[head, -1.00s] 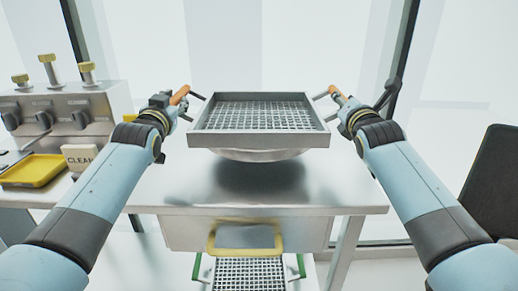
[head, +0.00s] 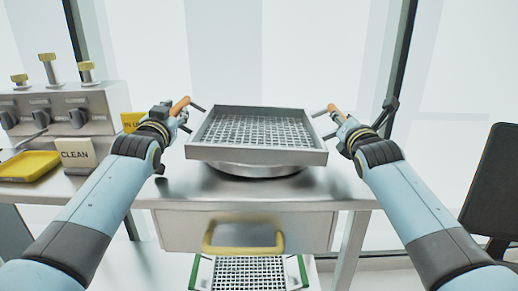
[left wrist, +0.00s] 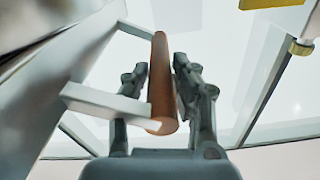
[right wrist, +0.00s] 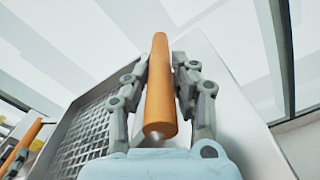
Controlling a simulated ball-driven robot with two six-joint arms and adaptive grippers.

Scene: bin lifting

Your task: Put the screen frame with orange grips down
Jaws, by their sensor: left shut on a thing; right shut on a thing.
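The screen frame (head: 258,157) is a square grey metal tray with a mesh floor and an orange grip on each side. In the head view it is level, just above the metal table, with a round metal base (head: 258,171) beneath it. Whether they touch the tabletop I cannot tell. My left gripper (head: 183,110) is shut on the left orange grip, which shows between its fingers in the left wrist view (left wrist: 161,85). My right gripper (head: 343,120) is shut on the right orange grip, seen between its fingers in the right wrist view (right wrist: 159,85).
The metal table (head: 190,188) has bare top around the frame. Below it is a drawer with a yellow handle (head: 243,248), and a second mesh screen with green grips (head: 250,272). A control box (head: 60,110), yellow tray (head: 29,166) and CLEAN sign (head: 75,153) stand left.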

